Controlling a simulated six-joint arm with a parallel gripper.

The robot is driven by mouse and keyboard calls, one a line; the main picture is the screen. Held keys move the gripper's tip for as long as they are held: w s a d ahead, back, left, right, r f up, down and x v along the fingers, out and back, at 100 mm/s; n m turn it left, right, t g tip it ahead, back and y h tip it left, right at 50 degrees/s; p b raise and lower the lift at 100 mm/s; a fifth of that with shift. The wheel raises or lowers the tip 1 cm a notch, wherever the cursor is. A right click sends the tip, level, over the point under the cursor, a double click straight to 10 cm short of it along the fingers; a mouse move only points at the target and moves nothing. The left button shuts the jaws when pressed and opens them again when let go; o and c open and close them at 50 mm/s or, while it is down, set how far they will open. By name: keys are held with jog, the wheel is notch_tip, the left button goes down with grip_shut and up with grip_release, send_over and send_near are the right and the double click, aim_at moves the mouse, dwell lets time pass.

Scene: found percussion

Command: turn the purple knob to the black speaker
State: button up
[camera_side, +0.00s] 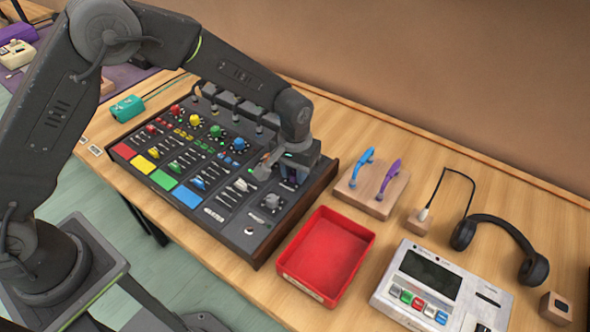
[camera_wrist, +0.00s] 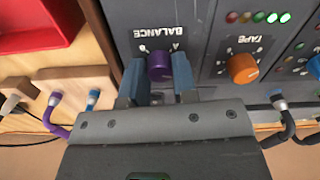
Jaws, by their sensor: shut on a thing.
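The purple knob (camera_wrist: 159,66) sits under the word BALANCE on the dark mixer panel, in the wrist view. My gripper (camera_wrist: 157,72) has one blue-grey finger on each side of the knob and is shut on it. Small pale marks (camera_wrist: 143,48) stand on the panel by the knob; they are too small to tell which is the black speaker. The knob's pointer is not clear. In the side view my gripper (camera_side: 289,178) is down at the mixer's right end and mostly hides the knob.
The mixer (camera_side: 215,160) carries colored knobs and pads. An orange TAPE knob (camera_wrist: 243,68) is beside the purple one. A red tray (camera_side: 325,252), a wooden block (camera_side: 372,198) with blue and purple cables, a grey device (camera_side: 440,290) and headphones (camera_side: 510,232) lie to the right.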

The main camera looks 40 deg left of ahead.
jog(key=m, duration=0.4)
jog(key=shift+m, duration=0.4)
jog(key=m, duration=3.3)
jog(key=shift+m, duration=0.4)
